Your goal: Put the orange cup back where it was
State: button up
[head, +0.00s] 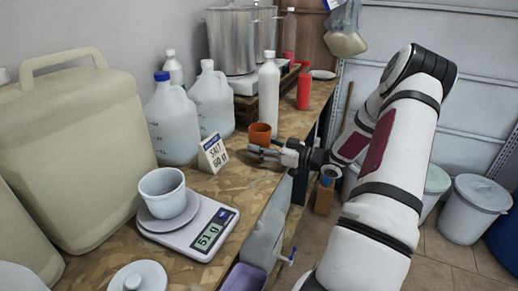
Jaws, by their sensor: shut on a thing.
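The small orange cup (260,132) is upright near the right edge of the chipboard bench, behind the fingers of my gripper (257,151). My gripper reaches in from the right and is shut on the cup. The fingers hide the cup's lower part, so I cannot tell whether its base touches the bench.
A white card reading "SALT" (213,153) stands just left of the cup. White jugs (211,103) and a white bottle (268,90) are behind. A red bottle (303,91) stands farther back.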

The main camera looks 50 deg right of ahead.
jog(key=shift+w+a+f, duration=0.1)
jog(key=shift+w+f, duration=0.05)
jog(key=shift+f, duration=0.3)
jog(key=shift+f, duration=0.2)
jog(key=o, duration=1.2)
jog(key=shift+o, duration=0.2)
jog(key=shift+f+b, duration=0.1)
jog(key=shift+b, duration=0.25)
jog(key=v, duration=1.4)
jog(key=shift+f, duration=0.25)
